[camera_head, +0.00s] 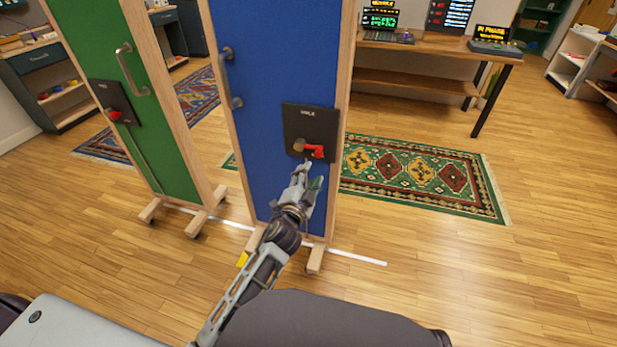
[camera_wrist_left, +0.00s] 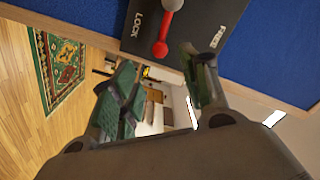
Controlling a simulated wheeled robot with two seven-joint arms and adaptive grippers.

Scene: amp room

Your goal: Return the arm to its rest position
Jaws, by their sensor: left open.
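My left arm reaches up from the bottom of the head view, and its gripper (camera_head: 308,172) is just below the black switch plate (camera_head: 297,122) on the blue panel (camera_head: 270,70). The plate carries a red lever (camera_head: 313,151). In the left wrist view my left gripper (camera_wrist_left: 160,78) is open, with its two green-padded fingers apart and nothing between them. The lever's red knob (camera_wrist_left: 160,48) is above and between the fingertips there, and the plate (camera_wrist_left: 195,30) reads LOCK and FREE. I cannot tell whether a finger touches the lever. My right gripper is not in view.
A green panel (camera_head: 120,80) with a handle and its own black plate (camera_head: 113,103) stands to the left. Both panels have wooden feet on the floor near a white line (camera_head: 355,258). A patterned rug (camera_head: 420,175) and a wooden desk (camera_head: 430,48) are behind. The floor at right is clear.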

